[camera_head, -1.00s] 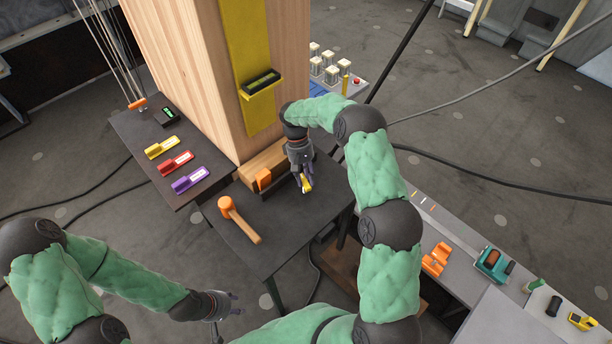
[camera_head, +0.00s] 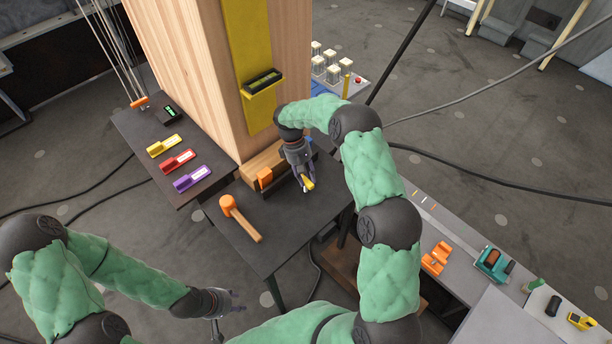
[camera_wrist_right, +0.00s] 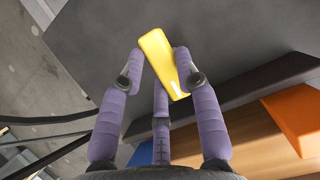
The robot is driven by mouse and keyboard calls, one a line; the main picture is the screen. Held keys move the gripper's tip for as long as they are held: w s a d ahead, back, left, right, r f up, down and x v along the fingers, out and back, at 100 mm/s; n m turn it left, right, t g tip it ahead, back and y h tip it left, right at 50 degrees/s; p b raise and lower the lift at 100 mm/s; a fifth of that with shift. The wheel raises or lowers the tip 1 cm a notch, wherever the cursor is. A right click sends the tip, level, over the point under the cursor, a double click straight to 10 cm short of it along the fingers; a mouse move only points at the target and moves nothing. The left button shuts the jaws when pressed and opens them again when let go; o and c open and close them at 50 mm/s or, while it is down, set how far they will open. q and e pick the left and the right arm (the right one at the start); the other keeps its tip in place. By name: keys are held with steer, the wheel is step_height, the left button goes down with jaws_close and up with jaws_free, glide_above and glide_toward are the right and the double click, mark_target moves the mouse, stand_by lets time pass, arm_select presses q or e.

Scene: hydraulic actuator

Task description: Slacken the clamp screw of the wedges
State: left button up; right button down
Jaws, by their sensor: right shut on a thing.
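My right gripper (camera_head: 306,178) is shut on a small yellow piece (camera_wrist_right: 160,60), which it holds over the dark table at the foot of the wooden column. The piece also shows at the fingertips in the head view (camera_head: 308,185). An orange wedge-like block (camera_head: 264,176) sits by the timber at the column's foot, to the left of this gripper. It also shows at the right edge of the wrist view (camera_wrist_right: 300,118). I cannot make out a clamp screw. My left gripper (camera_head: 238,302) is low at the left, its fingers apart and empty, away from the table.
An orange mallet (camera_head: 228,203) lies on the dark table (camera_head: 275,235). Yellow (camera_head: 163,146), red (camera_head: 178,161) and purple (camera_head: 192,179) labelled pieces lie on the left table. A grey bench (camera_head: 465,262) with several tools stands at the right.

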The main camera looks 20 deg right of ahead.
mark_target(306, 178)
steer(key=c, duration=0.9)
jaws_free()
step_height(306, 178, up, 10)
steer(key=shift+f, duration=0.1)
